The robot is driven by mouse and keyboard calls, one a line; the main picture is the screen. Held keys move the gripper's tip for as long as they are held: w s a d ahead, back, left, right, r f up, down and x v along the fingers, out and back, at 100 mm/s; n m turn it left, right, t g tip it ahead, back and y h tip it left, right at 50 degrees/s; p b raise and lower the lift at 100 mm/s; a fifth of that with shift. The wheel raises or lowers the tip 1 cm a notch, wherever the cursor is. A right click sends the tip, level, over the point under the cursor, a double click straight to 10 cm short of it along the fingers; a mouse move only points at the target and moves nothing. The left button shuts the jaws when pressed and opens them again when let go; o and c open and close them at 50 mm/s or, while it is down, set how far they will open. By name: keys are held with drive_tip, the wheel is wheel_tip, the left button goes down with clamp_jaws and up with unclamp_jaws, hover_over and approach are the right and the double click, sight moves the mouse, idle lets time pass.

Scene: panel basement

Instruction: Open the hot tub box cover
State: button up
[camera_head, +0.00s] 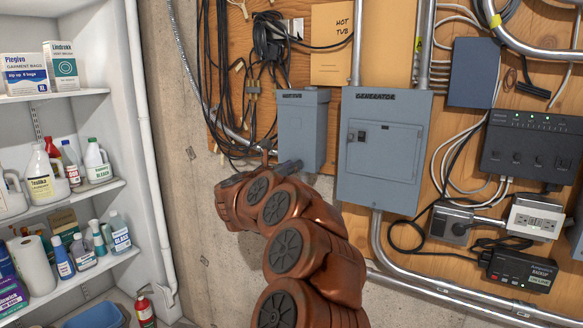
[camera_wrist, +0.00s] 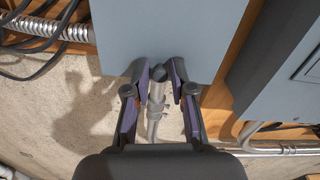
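The grey hot tub box (camera_head: 303,128) hangs on the plywood board, left of the generator panel. Its cover (camera_head: 291,122) appears shut, and its face fills the top middle of the wrist view (camera_wrist: 165,30). My gripper (camera_wrist: 158,72) is at the lower edge of the box, its purple-padded fingers apart. A grey conduit with a dark end (camera_wrist: 156,90) shows in the gap between the fingers; I cannot tell whether they touch it or the cover. In the head view my arm partly hides the gripper and the box's lower edge.
The grey generator panel (camera_head: 384,150) is close on the right of the hot tub box. Black cables (camera_head: 222,80) hang on the left. White shelves with bottles (camera_head: 75,195) stand further left. Conduits run along the wall at lower right.

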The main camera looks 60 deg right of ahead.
clamp_jaws()
idle(0.4)
drive_tip(key=shift+a, duration=0.1)
